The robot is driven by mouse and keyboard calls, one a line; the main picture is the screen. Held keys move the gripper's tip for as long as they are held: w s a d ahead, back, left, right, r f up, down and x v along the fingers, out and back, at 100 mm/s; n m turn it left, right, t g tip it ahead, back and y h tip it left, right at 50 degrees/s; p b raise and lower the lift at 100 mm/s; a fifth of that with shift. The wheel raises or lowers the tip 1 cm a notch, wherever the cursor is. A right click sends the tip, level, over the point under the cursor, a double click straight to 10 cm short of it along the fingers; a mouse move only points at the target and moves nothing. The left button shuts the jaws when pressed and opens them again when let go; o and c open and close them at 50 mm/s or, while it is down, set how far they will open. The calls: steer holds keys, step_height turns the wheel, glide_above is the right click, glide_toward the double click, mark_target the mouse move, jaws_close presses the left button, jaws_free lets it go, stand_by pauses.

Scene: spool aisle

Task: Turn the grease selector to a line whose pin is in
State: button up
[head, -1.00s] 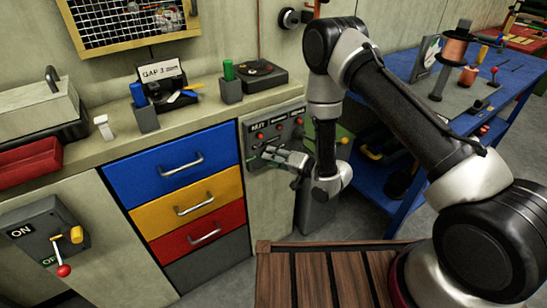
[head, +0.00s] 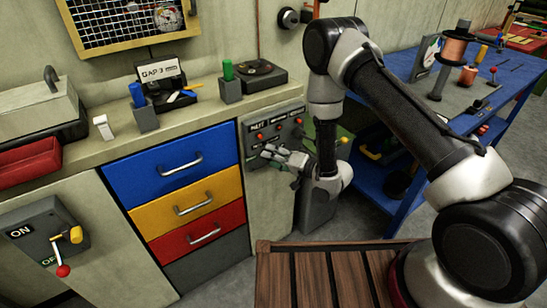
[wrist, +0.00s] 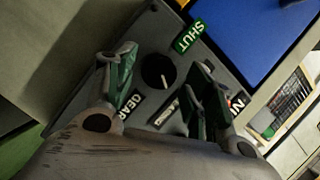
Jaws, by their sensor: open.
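The grease selector panel (head: 256,127) is a grey box on the cabinet front, right of the drawers. Red-tipped pins (head: 278,125) sit in a row under small labels. I cannot tell which pins are in. In the wrist view the round black selector knob (wrist: 153,68) has a white pointer mark toward the lower right. Around it are a SHUT label (wrist: 188,37), a GEAR label (wrist: 130,106) and a partly covered label (wrist: 238,103) at right. My gripper (head: 268,154) is open in front of the panel. Its fingers (wrist: 160,78) appear on either side of the knob; contact is unclear.
Blue, yellow and red drawers (head: 170,166) stand left of the panel. A blue workbench (head: 407,60) with spools is at right. A slatted wooden surface (head: 330,275) lies in front. An ON/OFF lever box (head: 42,233) is at lower left.

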steer(key=v, duration=1.1)
steer(key=shift+s+d, duration=0.15)
steer(key=shift+d, duration=0.2)
